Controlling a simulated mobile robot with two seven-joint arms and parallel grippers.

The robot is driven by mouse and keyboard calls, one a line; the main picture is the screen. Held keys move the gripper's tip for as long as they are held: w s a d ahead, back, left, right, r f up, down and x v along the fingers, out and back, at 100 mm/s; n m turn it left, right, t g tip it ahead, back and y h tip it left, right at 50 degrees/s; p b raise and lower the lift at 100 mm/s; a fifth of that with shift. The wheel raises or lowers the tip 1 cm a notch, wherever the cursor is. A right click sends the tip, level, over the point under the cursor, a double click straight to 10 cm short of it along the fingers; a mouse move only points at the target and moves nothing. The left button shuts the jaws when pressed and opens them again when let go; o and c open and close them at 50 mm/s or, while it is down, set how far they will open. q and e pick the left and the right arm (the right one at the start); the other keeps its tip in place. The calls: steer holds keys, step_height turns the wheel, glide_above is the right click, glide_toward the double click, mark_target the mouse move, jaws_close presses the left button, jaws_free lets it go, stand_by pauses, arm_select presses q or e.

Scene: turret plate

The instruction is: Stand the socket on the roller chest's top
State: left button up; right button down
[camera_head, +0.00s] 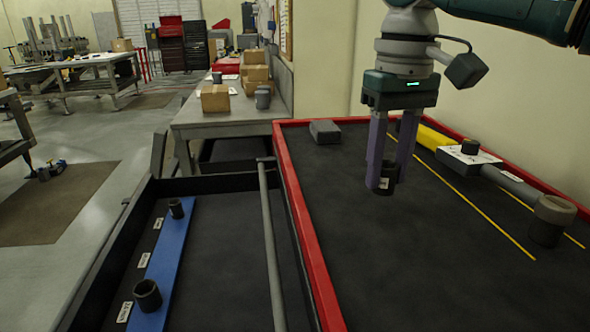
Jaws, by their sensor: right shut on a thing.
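My right gripper (389,172) points straight down over the roller chest's top (400,275), a dark surface with a red rim. Its two purple fingers are shut on a dark, short, cylindrical socket (386,186) with a small white label. The socket is upright between the fingertips, and the fingers partly cover its sides. I cannot tell whether its lower end touches the top or hangs just above it. My left gripper is not in view.
A long grey-and-yellow tool (511,183) with a large socket end (552,220) lies right, by yellow lines. The open drawer at left has a blue rail (172,262) with two sockets. The top's front is clear.

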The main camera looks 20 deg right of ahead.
mark_target(384, 194)
steer(key=shift+f, duration=2.25)
steer(key=shift+f, duration=0.1)
steer(key=c, duration=0.5)
jaws_free()
step_height(384, 194, up, 12)
steer(key=shift+r+b, duration=0.15)
steer(key=shift+b, duration=0.45)
